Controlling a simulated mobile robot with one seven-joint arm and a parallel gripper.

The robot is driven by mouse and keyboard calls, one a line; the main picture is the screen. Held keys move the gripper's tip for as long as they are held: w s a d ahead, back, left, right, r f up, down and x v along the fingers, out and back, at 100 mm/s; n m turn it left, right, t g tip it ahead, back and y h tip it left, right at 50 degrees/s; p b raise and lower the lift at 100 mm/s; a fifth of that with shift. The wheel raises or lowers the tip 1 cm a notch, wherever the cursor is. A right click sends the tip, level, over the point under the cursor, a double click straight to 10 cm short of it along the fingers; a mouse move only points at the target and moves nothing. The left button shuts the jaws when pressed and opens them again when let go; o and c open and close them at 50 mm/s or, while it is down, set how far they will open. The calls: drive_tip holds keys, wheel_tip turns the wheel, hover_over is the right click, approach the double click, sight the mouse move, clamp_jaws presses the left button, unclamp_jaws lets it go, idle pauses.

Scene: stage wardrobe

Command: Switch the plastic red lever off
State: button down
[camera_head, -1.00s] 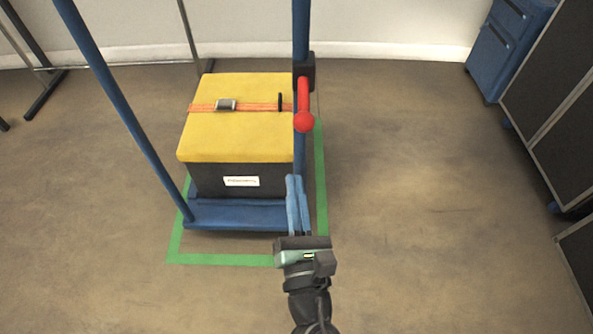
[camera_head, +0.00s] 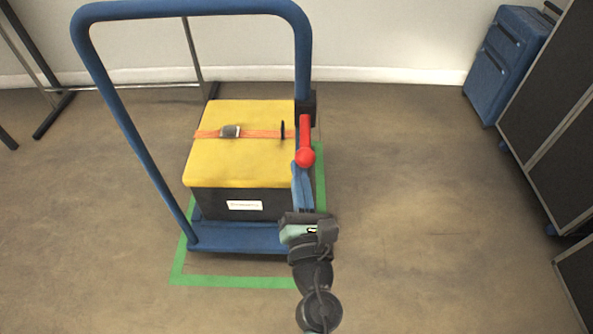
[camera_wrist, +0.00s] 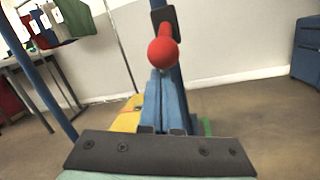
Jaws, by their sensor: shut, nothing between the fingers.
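The red lever (camera_head: 306,142) with a round knob is mounted by a dark bracket on the right upright of a blue trolley frame (camera_head: 196,9). In the wrist view the lever's knob (camera_wrist: 163,53) faces the camera, just above and beyond the fingertips. My gripper (camera_head: 302,170) is shut and empty, its blue fingers pointing at the lever from below. In the wrist view the gripper (camera_wrist: 160,84) shows its fingers side by side. I cannot tell whether the fingertips touch the knob.
A yellow-topped dark box (camera_head: 238,160) with an orange strap stands on the trolley, left of the lever. Green tape (camera_head: 235,281) outlines the floor around it. The floor right of the trolley is clear.

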drive_tip(key=shift+r+p, duration=0.15)
drive_tip(key=shift+p, duration=0.2)
drive_tip(key=shift+s+r+g+p, duration=0.1)
drive_tip(key=shift+r+g+p, duration=0.15)
drive_tip(key=shift+p, duration=0.95)
